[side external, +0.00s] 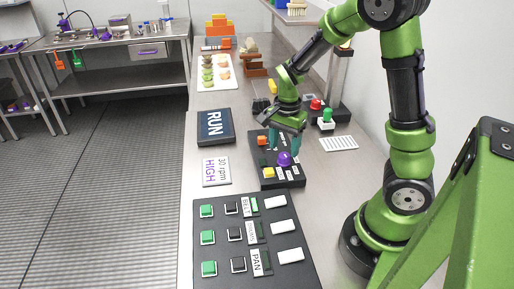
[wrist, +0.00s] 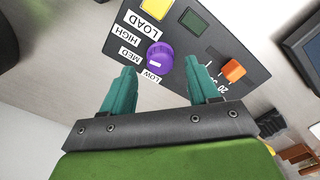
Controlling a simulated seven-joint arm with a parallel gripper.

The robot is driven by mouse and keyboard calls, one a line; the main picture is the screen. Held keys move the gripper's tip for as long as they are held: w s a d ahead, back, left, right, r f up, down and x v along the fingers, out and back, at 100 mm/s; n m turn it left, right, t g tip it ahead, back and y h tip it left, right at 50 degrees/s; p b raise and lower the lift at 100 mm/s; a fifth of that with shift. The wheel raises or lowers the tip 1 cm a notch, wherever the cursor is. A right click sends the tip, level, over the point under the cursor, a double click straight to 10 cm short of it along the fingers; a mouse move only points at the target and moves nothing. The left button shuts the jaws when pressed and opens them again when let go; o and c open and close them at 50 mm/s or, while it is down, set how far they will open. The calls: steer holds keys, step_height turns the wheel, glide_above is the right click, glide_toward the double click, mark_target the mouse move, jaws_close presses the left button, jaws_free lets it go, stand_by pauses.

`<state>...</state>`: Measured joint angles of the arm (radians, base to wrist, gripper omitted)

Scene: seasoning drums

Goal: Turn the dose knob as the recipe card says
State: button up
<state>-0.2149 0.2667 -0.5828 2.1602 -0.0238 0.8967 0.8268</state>
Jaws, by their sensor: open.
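The purple dose knob (side external: 284,158) sits on a black control box (side external: 291,182), and it also shows in the wrist view (wrist: 159,56). The labels LOW (wrist: 152,76), MED (wrist: 130,53) and HIGH (wrist: 120,32) lie around one side of the knob. Where the knob points is too small to tell. The recipe card (side external: 222,178) reads "30 rpm" and "HIGH" in purple. My gripper (side external: 286,146) is open over the box, its teal fingers pointing down. In the wrist view the knob shows just beyond the gap between the fingertips (wrist: 163,71), with nothing held.
The box also bears an orange switch (wrist: 233,70), a yellow button (side external: 268,173) and a dark green window (wrist: 194,21). A RUN sign (side external: 214,126) lies left of it. A larger button panel (side external: 230,220) lies in front. Red and green buttons (side external: 327,115) stand behind right.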

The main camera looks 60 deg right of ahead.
mark_target(283, 155)
step_height(283, 155, up, 13)
steer(key=shift+f, duration=0.1)
stand_by(0.4)
steer(key=s+a+r+n+t+y, duration=0.1)
steer(key=s+a+r+n+t, duration=0.1)
steer(key=a+n, duration=0.4)
steer(key=s+a+r+n+t+y, duration=0.1)
steer(key=s+a+r+n+t, duration=0.1)
steer(key=s+a+n+t, duration=0.3)
steer(key=a+n, duration=0.2)
steer(key=n, duration=0.1)
steer(key=shift+s+a, duration=0.2)
steer(key=shift+s, duration=0.15)
steer(key=shift+r, duration=0.1)
